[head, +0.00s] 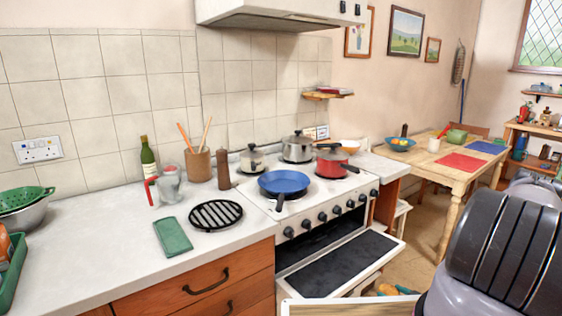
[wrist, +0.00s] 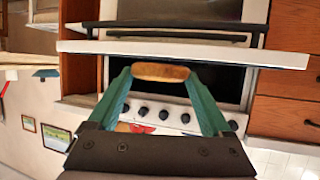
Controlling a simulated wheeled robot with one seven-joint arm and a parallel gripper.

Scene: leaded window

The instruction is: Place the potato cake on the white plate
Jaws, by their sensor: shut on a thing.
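In the wrist view, which is upside down, my gripper (wrist: 161,75) has two green fingers closed on the brown, oval potato cake (wrist: 160,72). The cake is held between the fingertips, in front of the oven and apart from any surface I can make out. A white dish (head: 350,146) sits on the counter right of the hob in the head view. It is small and partly hidden, so I cannot tell if it is the white plate. I cannot clearly make out my gripper in the head view.
The oven door (head: 342,265) hangs open below the hob, which holds a blue frying pan (head: 284,182), a red pot (head: 332,163) and steel pots. A black trivet (head: 216,215) and green cloth (head: 172,237) lie on the left counter. A wooden table (head: 432,167) stands at right.

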